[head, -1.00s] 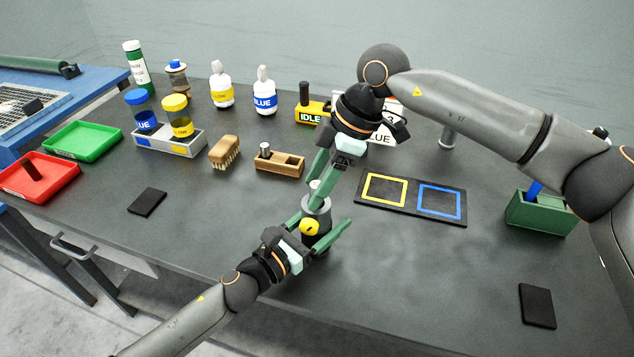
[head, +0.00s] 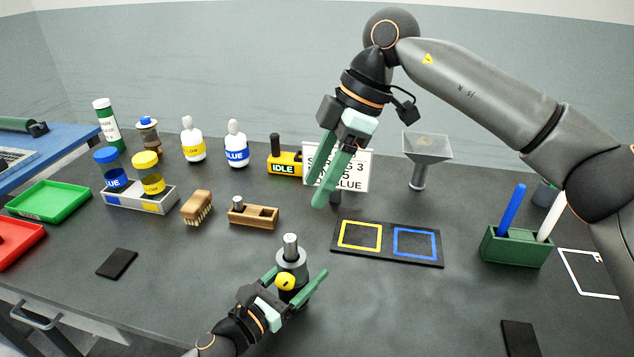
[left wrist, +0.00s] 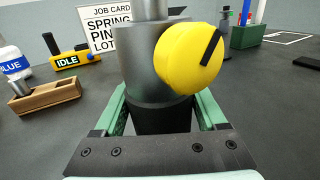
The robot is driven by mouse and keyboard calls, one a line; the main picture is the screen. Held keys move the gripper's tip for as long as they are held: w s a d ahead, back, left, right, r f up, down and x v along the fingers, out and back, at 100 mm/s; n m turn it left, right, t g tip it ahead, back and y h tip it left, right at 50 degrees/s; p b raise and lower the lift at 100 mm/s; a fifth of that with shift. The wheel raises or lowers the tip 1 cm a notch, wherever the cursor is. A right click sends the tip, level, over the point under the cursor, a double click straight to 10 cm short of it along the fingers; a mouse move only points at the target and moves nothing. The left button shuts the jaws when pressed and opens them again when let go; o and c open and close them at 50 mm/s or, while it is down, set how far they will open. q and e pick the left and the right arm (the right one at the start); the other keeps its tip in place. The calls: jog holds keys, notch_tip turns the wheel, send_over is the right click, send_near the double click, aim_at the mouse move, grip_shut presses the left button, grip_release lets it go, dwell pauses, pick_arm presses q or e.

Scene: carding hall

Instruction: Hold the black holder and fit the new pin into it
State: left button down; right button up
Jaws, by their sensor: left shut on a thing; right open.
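The black holder (head: 291,262) stands upright on the bench, with a grey upper part and a yellow knob (head: 285,281) on its side. A silver pin (head: 291,244) stands upright in its top. My left gripper (head: 298,277) is shut on the holder, one green finger on each side. In the left wrist view the holder (left wrist: 147,65) fills the middle, the knob (left wrist: 190,58) faces the camera with a black mark, and the pin's lower part (left wrist: 145,9) shows. How deep it sits is hidden. My right gripper (head: 328,205) is open and empty, above and right of the pin.
A wooden block (head: 254,218) with a metal peg and a brush (head: 197,207) lie behind the holder. A mat with yellow and blue squares (head: 387,258) is to the right. A green box (head: 516,248) holds pens.

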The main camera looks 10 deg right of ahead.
pick_arm(q)
grip_release()
jog(key=shift+s, duration=0.1)
